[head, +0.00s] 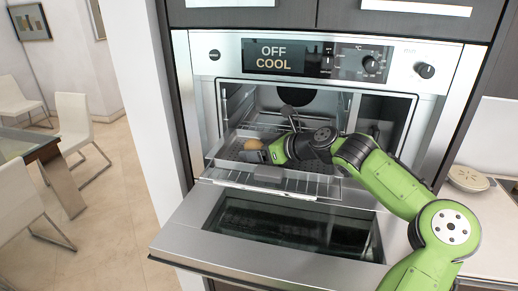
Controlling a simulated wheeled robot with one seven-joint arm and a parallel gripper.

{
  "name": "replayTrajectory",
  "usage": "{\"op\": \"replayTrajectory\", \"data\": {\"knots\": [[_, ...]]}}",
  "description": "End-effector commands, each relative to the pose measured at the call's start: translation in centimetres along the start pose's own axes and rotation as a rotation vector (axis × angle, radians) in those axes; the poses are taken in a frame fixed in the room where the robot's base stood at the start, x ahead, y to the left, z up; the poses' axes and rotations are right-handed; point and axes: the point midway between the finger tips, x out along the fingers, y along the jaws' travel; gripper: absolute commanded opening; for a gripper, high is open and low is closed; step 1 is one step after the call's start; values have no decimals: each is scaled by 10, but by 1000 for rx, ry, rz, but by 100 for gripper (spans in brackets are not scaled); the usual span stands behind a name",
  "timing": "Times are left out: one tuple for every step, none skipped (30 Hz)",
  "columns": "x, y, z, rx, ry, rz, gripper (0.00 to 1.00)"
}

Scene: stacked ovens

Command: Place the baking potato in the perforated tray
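The brown baking potato (253,144) is inside the open oven, at the left end of my gripper (258,154). The metal tray (222,149) is pulled partly out of the oven cavity. The potato is over or on the tray's left half; I cannot tell whether it touches the tray floor. My green arm reaches in from the right, low over the tray, and hides part of it. My gripper's fingers are small and partly hidden, so I cannot tell whether they are shut on the potato.
The oven door (190,231) is folded down in front, below the tray. A wire rack (285,182) sticks out at the tray's front. The display (274,57) reads OFF COOL. A counter with a round beige item (467,179) is at right; table and chairs are at left.

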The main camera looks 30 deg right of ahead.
Motion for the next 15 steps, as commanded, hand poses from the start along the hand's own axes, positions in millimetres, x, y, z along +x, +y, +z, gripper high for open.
{"op": "replayTrajectory", "data": {"knots": [[0,0,0,1,1,-1,89],[0,0,0,1,1,-1,89],[0,0,0,1,1,-1,89],[0,0,0,1,0,-1,89],[0,0,0,1,1,-1,89],[0,0,0,1,0,-1,89],[0,0,1,0,0,-1,89],[-1,0,2,0,0,-1,89],[-2,0,6,0,0,-1,89],[-6,-1,5,1,0,-3,89],[-11,-2,4,1,-1,-5,89],[-20,-2,4,1,-1,-6,89],[-27,-3,4,1,0,-8,89],[-35,-2,3,0,1,-8,89],[-47,-3,3,1,1,-10,89]]}}
